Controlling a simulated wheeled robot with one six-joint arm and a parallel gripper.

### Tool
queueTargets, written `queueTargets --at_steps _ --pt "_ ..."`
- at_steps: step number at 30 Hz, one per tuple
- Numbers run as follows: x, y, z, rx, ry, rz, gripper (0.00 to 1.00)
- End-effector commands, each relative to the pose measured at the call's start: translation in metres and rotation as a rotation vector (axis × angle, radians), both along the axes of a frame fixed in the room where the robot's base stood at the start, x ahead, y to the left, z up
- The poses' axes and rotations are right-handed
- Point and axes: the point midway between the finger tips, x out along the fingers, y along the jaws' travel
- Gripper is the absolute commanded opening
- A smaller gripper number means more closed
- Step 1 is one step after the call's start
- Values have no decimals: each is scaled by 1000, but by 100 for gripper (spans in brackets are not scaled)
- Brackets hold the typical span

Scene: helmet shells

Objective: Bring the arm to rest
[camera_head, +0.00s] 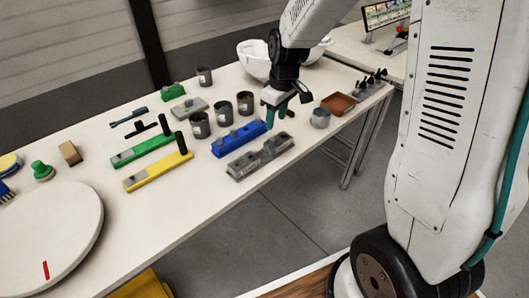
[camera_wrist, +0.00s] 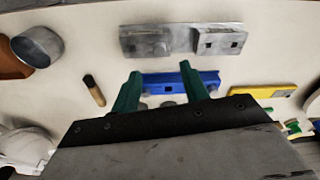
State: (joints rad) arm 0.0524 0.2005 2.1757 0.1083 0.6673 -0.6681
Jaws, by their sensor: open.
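My gripper (camera_head: 276,116) hangs from my arm over the table (camera_head: 239,191), at the right end of a blue block (camera_head: 240,137). I cannot tell whether a finger touches the block. My arm reaches down from the top of the head view.
A grey block (camera_head: 260,157) lies in front of the gripper. A metal cup (camera_head: 320,118) and brown tray (camera_head: 339,103) stand to the right. White helmet shells (camera_head: 254,59) are behind. Dark cups, a green bar (camera_head: 143,149) and yellow bar (camera_head: 158,171) lie left.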

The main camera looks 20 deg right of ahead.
Motion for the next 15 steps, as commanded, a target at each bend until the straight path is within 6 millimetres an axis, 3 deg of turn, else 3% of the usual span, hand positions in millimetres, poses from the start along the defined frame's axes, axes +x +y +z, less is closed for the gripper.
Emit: queueTargets --at_steps 15 --pt "-1 0 0 3 6 -21 45"
